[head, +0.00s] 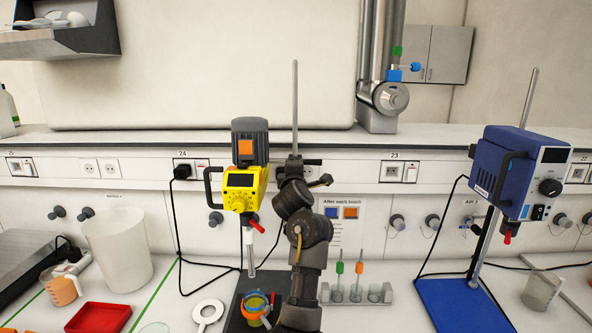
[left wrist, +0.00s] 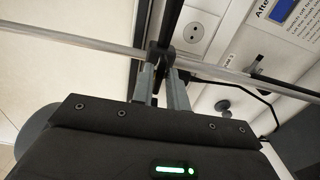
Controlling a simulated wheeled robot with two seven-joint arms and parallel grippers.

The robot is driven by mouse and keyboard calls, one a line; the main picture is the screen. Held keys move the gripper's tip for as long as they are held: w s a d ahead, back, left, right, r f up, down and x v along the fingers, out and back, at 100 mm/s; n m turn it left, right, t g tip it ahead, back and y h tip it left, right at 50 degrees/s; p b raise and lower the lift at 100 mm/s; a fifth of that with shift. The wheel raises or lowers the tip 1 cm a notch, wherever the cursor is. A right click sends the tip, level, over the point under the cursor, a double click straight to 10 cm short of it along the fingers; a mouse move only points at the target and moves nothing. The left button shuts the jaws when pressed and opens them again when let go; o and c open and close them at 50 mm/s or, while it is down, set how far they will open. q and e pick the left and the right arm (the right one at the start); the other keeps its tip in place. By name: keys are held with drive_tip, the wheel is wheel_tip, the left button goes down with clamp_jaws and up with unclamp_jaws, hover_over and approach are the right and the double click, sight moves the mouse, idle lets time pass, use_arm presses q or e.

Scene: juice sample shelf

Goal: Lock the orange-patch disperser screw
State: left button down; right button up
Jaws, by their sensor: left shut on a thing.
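The yellow disperser (head: 240,188), with an orange patch (head: 245,149) on its dark motor housing, hangs beside an upright metal rod (head: 295,100). A red-tipped lever (head: 257,224) sticks out low on it. My left gripper (head: 293,166) is raised at the rod, right of the disperser; my arm hides much of the rod and clamp. In the left wrist view my gripper (left wrist: 160,82) is shut on a black clamp part (left wrist: 161,56) at the rod (left wrist: 70,42). I cannot tell whether this part is the screw or how tight it is. My right gripper is out of view.
An orange-rimmed cup (head: 254,306) stands below the disperser. A rack (head: 357,294) with green and orange probes is right of my arm. A blue device (head: 518,172) stands at right, a red tray (head: 98,317) and white beaker (head: 118,250) at left.

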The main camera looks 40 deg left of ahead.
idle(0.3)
use_arm(q)
drive_tip(key=c, duration=1.4)
unclamp_jaws()
drive_tip(key=shift+w+d, duration=0.1)
drive_tip(key=b+v, duration=0.1)
drive_tip(key=v, duration=0.9)
drive_tip(key=shift+s+d, duration=0.25)
drive_tip(key=shift+s, duration=0.05)
